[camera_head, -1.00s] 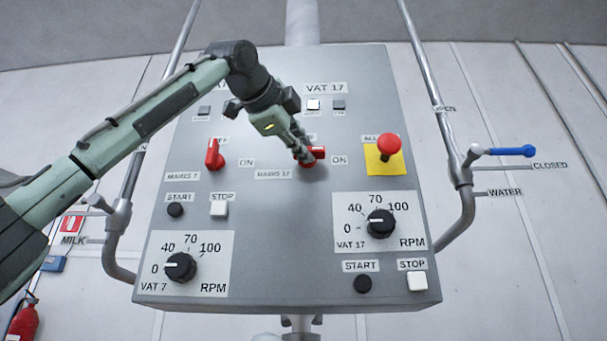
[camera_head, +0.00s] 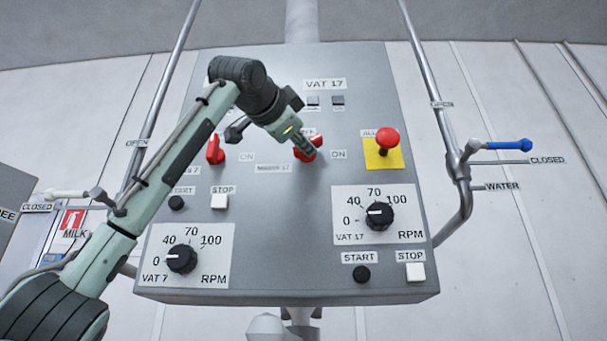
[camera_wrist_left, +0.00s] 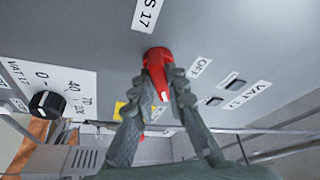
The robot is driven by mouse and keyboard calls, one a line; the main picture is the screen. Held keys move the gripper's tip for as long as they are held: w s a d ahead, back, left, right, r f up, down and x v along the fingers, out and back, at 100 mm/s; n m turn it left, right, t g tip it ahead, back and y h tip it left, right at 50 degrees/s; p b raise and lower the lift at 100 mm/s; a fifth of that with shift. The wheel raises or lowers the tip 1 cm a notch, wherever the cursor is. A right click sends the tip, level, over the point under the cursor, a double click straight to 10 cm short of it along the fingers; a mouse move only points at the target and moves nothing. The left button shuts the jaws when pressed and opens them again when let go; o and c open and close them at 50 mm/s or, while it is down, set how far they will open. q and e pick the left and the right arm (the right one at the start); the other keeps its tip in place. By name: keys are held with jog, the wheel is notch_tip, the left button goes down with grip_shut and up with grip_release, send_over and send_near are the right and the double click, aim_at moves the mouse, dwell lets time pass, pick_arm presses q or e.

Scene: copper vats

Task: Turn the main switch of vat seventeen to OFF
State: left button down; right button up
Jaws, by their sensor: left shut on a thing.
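The red main switch of vat seventeen (camera_head: 312,152) sits on the grey panel (camera_head: 290,230), beside the ON label and below a partly covered OFF label. Its handle is slanted, between pointing right to ON and up to OFF. My left gripper (camera_head: 304,148) is shut on it and hides part of it. The left wrist view shows the red switch (camera_wrist_left: 157,62) between the two fingers (camera_wrist_left: 160,90), with the OFF label to its right. My right gripper is not in view.
The red mains 7 switch (camera_head: 215,150) stands left of my gripper, close to my arm. A red mushroom button (camera_head: 387,138) on a yellow plate (camera_head: 383,158) is to the right. Dials and buttons fill the lower panel. Pipes with a blue valve handle (camera_head: 510,145) flank it.

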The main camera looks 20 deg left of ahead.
pick_arm(q)
jog(key=shift+w+d+f+n+t+y+b, duration=0.15)
jog(key=shift+n+y+b, duration=0.3)
jog(key=shift+n+y, duration=1.45)
jog(key=shift+s+n+t+y+b, duration=0.1)
jog(key=shift+n+t+y+b, duration=0.25)
jog(key=shift+n, duration=2.9)
jog(key=shift+w+d+f+n+t+y+b, duration=0.1)
jog(key=shift+n+y+b, duration=0.4)
jog(key=shift+n+y, duration=1.45)
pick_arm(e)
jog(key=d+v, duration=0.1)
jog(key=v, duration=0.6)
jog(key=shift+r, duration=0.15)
pick_arm(q)
jog(key=shift+n+h, duration=0.6)
jog(key=shift+n, duration=0.4)
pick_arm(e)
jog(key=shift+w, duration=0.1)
pick_arm(q)
jog(key=c, duration=1.5)
grip_release()
jog(key=shift+r, duration=0.1)
jog(key=shift+c, duration=0.2)
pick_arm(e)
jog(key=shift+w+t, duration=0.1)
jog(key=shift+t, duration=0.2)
pick_arm(q)
jog(key=v, duration=0.7)
jog(key=shift+s, duration=0.3)
